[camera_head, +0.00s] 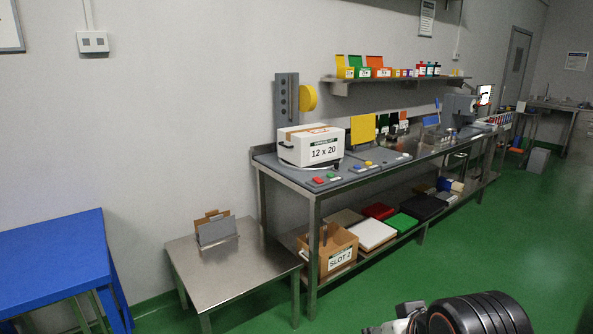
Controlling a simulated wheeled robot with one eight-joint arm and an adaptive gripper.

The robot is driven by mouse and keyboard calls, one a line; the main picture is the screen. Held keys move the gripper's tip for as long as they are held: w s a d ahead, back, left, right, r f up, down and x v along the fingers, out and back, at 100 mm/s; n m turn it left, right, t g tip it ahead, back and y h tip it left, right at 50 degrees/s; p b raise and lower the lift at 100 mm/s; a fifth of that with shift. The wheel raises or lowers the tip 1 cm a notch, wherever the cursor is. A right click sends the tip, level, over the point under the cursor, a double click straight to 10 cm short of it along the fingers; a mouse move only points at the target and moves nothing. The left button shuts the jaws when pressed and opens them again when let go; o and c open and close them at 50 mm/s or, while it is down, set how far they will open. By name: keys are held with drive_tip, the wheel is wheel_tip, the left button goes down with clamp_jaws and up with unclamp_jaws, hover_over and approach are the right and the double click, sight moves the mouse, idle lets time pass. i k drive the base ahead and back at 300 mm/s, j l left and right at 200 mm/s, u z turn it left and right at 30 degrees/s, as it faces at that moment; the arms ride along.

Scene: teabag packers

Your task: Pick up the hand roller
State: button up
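I cannot make out a hand roller for certain; items on the long steel workbench (345,179) are small and far off. The bench runs from the middle toward the back right along the wall. On it stand a white box (310,146) marked 12 x 20, grey mats with small coloured pieces, upright coloured boards and a grey machine (460,107) at the far end. Dark and grey parts of my own arm show at the bottom right edge. No gripper fingers show.
A low steel table (222,277) holds a small grey and brown holder (216,231). A blue table (50,250) stands at left. A cardboard box (329,250) marked SLOT 2 is on the bench's lower shelf. Green floor (505,225) is open at right.

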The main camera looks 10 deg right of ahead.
sight(392, 133)
drive_tip(key=i+l, duration=0.25)
drive_tip(key=i, duration=0.25)
drive_tip(key=i+l, duration=0.25)
drive_tip(key=i, duration=0.3)
drive_tip(key=i+l+z, duration=0.25)
drive_tip(key=z, duration=0.15)
drive_tip(key=i+l+z, duration=0.1)
drive_tip(key=i+z, duration=0.8)
drive_tip(key=i, duration=1.6)
drive_tip(key=l, duration=0.1)
